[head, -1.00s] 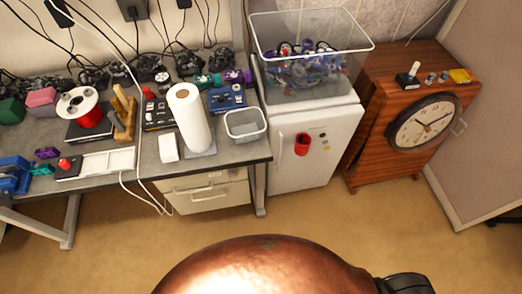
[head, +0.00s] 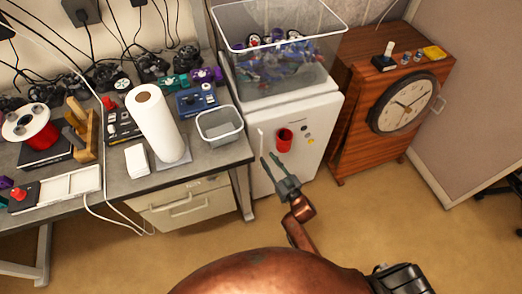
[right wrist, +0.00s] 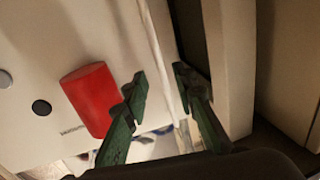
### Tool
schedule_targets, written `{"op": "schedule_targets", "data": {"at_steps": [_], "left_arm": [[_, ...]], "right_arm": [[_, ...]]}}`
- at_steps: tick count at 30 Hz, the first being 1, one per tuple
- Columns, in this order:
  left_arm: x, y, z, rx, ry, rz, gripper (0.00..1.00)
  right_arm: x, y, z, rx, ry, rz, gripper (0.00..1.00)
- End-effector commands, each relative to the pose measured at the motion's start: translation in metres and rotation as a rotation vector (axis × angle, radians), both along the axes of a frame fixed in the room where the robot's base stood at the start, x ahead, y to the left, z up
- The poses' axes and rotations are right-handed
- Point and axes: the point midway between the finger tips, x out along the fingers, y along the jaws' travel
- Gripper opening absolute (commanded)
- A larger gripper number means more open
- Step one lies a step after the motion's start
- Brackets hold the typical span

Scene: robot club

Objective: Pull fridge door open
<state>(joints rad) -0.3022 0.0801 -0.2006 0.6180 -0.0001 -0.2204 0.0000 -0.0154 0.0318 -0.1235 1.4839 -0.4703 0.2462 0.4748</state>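The small white fridge (head: 318,120) stands right of the workbench, and its door looks closed. A red cup-like holder (head: 285,140) is fixed on the door front; it also shows in the right wrist view (right wrist: 90,98). A thin pale bar handle (right wrist: 166,55) runs along the door's edge. My right gripper (head: 269,158) is in front of the door's left side. In the right wrist view its green fingers (right wrist: 160,82) are open, one on each side of the handle, with gaps visible. My left gripper is not in view.
A clear bin (head: 290,55) of parts sits on the fridge. A wooden clock cabinet (head: 365,120) stands to the right. The workbench (head: 215,158) with drawers is close on the left. Brown floor in front is clear.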

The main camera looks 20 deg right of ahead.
Motion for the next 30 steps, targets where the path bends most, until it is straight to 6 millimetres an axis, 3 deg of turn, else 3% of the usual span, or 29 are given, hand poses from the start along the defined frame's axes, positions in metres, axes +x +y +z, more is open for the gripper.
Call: {"op": "schedule_targets", "data": {"at_steps": [6, 12, 23, 30], "left_arm": [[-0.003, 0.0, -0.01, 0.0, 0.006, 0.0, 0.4], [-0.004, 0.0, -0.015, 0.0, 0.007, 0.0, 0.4], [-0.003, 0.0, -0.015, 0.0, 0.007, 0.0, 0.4], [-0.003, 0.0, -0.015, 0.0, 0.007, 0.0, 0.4]], "right_arm": [[0.035, 0.009, -0.003, 0.001, 0.001, 0.0, 0.25], [0.057, 0.014, -0.003, 0.0, 0.004, -0.001, 0.25], [0.063, 0.015, -0.002, 0.0, 0.004, -0.001, 0.25], [0.063, 0.015, -0.002, 0.0, 0.004, -0.001, 0.1]]}}
